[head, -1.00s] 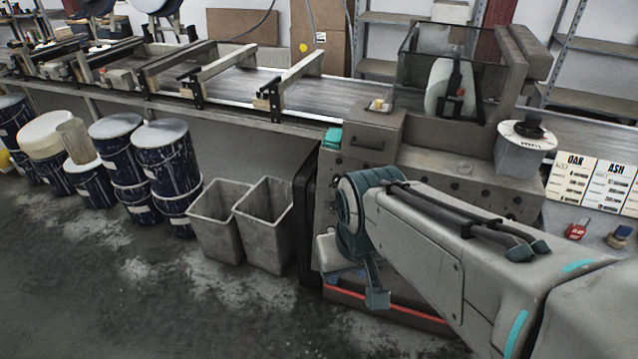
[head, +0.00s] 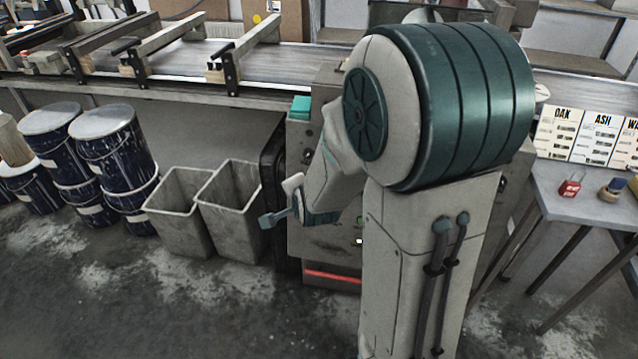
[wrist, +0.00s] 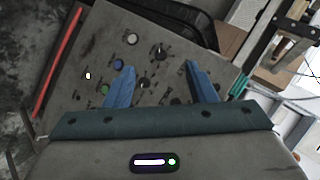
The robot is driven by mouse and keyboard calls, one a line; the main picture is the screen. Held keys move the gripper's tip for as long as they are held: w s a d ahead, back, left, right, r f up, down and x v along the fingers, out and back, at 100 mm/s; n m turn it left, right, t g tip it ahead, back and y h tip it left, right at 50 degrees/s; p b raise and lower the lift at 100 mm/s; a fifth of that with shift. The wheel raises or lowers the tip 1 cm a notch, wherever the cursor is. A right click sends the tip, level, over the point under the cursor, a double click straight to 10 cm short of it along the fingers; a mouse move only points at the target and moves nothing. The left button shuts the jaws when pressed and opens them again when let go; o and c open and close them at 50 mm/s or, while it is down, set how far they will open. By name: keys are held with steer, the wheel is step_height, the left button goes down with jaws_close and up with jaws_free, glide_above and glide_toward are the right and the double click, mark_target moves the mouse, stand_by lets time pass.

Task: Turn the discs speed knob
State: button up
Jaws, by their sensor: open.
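In the wrist view a grey control panel (wrist: 140,20) faces my gripper (wrist: 158,66). It carries several black knobs, among them an upper knob (wrist: 161,52) and a lower knob (wrist: 145,83), with small labels too blurred to read. I cannot tell which is the discs speed knob. My gripper's two blue fingers are apart and empty, pointing at the panel, with knobs showing between them. A white button (wrist: 131,38), a blue button (wrist: 118,64) and a green button (wrist: 103,89) are left of the knobs. In the head view my arm hides most of the panel.
Two grey bins (head: 228,212) stand left of the machine, with blue drums (head: 112,145) further left. The conveyor (head: 180,70) runs behind.

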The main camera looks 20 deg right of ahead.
steer(key=w+d+f+m+t+h+b, duration=0.1)
steer(key=d+f+m+t+h+b, duration=0.2)
steer(key=f+m+b, duration=0.5)
steer(key=w+d+f+m+t+h+b, duration=0.2)
steer(key=d+f+m+b, duration=0.6)
steer(key=m, duration=0.7)
steer(key=f+t+h+b, duration=0.1)
steer(key=h, duration=0.1)
steer(key=shift+w+f+m+h+b, duration=0.15)
steer(key=shift+w+m+h+b, duration=0.15)
steer(key=shift+h+b, duration=0.1)
steer(key=x, duration=1.1)
steer(key=shift+r, duration=0.4)
steer(key=c, duration=1)
